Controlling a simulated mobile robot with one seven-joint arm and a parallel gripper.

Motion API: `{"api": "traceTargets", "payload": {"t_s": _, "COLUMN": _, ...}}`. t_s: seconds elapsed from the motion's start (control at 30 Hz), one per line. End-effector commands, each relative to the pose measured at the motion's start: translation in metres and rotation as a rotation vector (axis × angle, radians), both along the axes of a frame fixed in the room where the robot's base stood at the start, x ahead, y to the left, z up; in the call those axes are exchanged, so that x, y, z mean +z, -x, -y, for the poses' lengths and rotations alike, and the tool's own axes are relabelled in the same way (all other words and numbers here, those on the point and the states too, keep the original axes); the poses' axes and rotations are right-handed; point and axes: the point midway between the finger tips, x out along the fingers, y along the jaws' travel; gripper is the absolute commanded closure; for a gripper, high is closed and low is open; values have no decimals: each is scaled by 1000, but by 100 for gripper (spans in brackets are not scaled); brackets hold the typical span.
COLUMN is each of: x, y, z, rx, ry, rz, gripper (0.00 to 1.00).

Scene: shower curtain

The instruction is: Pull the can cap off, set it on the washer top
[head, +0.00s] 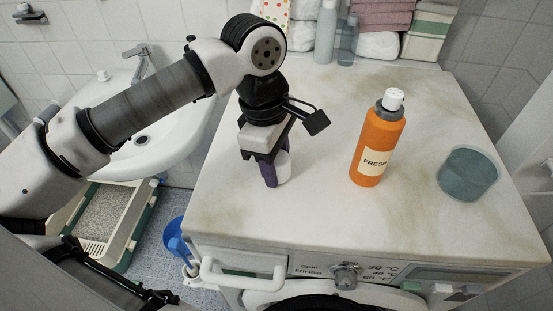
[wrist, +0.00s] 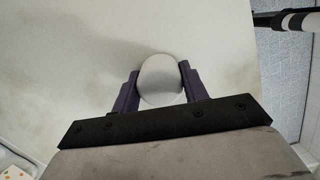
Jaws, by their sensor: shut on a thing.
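My gripper (head: 275,173) points down over the left part of the washer top (head: 310,212). Its purple fingers are shut on a white, round-topped cap (head: 283,167), which also shows between both fingers in the wrist view (wrist: 160,80). The cap is at or very close to the washer top; I cannot tell whether it touches. The orange can (head: 377,145) with a "FRESH" label stands upright to the right of my gripper. A small white nozzle shows on its grey top, with no large cap over it.
A teal translucent cup (head: 468,174) stands at the right of the washer top. Bottles (head: 325,32) and folded towels (head: 383,15) line the back. A sink (head: 150,135) is on the left. The front middle of the washer top is clear.

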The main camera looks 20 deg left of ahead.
Motion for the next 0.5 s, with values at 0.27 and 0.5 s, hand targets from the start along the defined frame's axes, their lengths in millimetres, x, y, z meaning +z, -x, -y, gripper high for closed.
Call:
{"api": "traceTargets", "payload": {"t_s": 0.27, "x": -1, "y": 0, "z": 0, "rx": 0, "ry": 0, "rz": 0, "gripper": 31}}
{"api": "traceTargets", "payload": {"t_s": 0.5, "x": -1, "y": 0, "z": 0, "rx": 0, "ry": 0, "rz": 0, "gripper": 31}}
